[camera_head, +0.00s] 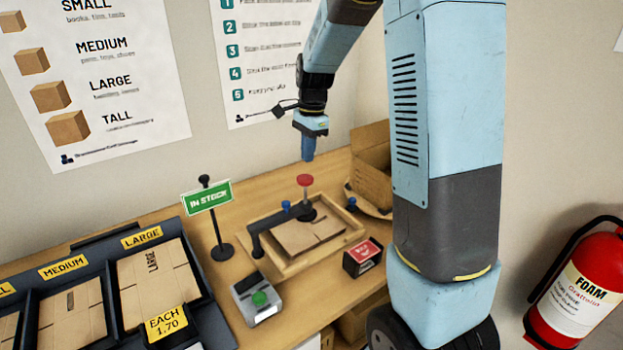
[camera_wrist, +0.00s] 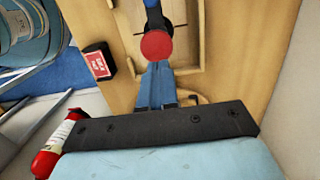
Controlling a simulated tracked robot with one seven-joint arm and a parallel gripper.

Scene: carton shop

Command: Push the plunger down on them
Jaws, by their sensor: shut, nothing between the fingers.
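The plunger (camera_head: 305,181) has a round red top and stands on a dark arm over the wooden tray (camera_head: 284,270). A flat brown carton (camera_head: 303,232) lies in the tray under that arm. My gripper (camera_head: 308,158) is shut and empty, pointing down just above the red top, with a small gap in the head view. In the wrist view the red plunger top (camera_wrist: 156,45) lies just beyond the tips of the blue fingers (camera_wrist: 157,66).
A grey box with a green button (camera_head: 259,299) and a red-and-black box (camera_head: 362,257) stand in front of the tray. A green IN STOCK sign (camera_head: 206,197) is to the left, beside a rack of flat cartons (camera_head: 160,283). An open carton (camera_head: 371,163) stands behind right.

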